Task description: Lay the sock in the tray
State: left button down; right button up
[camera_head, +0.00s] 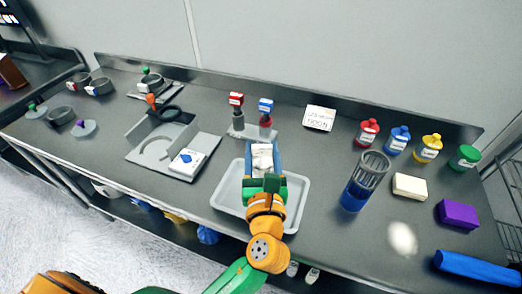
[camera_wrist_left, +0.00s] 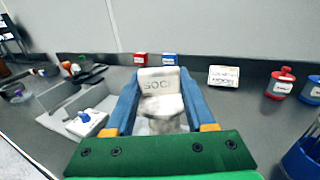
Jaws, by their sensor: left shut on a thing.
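The white sock (camera_head: 262,160), marked with dark letters, sits between the blue fingers of my left gripper (camera_head: 263,157). In the left wrist view the sock (camera_wrist_left: 160,92) fills the space between the two fingers (camera_wrist_left: 158,100), which are shut on it. The light grey tray (camera_head: 297,207) lies near the front of the counter, under my left gripper and wrist. These hide much of the tray's middle. The sock is over the back part of the tray; I cannot tell whether it touches it. My right gripper is not in view.
Several coloured bottles (camera_head: 398,139) line the back right.

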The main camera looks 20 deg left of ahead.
pick_arm(q)
jog(key=shift+s+d+f, duration=0.1)
jog(key=shift+c, duration=1.9)
grip_release()
jog(key=shift+o, duration=0.6)
jog(key=shift+w+a, duration=0.2)
jog(key=shift+a, duration=0.05)
jog(key=shift+s+d, duration=0.2)
jog(key=shift+s, duration=0.1)
jog(key=p+v, duration=0.1)
jog(key=v, duration=1)
jog(key=shift+s, duration=0.2)
